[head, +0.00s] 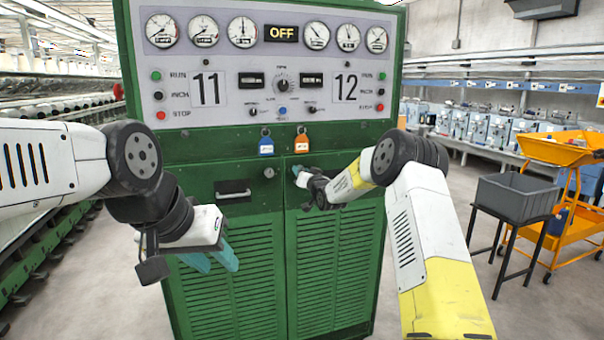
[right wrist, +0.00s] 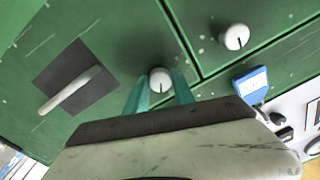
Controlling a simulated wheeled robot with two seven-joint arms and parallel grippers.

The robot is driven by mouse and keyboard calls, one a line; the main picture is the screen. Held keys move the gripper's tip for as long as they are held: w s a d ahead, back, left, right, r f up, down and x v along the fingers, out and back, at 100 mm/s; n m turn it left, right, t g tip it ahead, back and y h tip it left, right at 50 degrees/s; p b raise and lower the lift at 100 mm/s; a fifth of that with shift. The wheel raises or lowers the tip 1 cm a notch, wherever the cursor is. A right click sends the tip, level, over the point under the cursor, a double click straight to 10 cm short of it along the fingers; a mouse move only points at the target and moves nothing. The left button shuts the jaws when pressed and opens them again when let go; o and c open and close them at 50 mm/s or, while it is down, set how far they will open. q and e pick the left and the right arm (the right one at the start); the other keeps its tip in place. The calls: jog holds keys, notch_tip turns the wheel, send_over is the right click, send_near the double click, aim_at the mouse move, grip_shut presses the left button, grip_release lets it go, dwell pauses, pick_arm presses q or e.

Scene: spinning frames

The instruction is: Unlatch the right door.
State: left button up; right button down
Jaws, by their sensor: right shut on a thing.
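The right door (head: 335,265) is the right half of a green cabinet front and looks closed against the left door (head: 232,290). Its round white latch knob (right wrist: 160,80) sits between the teal fingertips of my right gripper (right wrist: 163,92), which is shut on it. The knob has a short dark mark on its face. In the head view my right gripper (head: 298,172) reaches the upper inner corner of this door and hides the knob. The right door's handle (right wrist: 72,90) shows in the right wrist view. My left gripper (head: 213,260) is open and empty before the left door.
The left door has its own knob (head: 269,172) and dark handle (head: 233,189). A grey bin on a stand (head: 515,196) and an orange cart (head: 570,190) stand at right.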

jog(key=m, duration=1.2)
jog(key=shift+m, duration=0.4)
dwell(0.3)
jog(key=c, duration=1.1)
grip_release()
jog(key=shift+o, duration=0.2)
jog(key=shift+s, duration=0.15)
jog(key=v, duration=0.7)
jog(key=shift+s+f, duration=0.15)
jog(key=shift+s, duration=0.15)
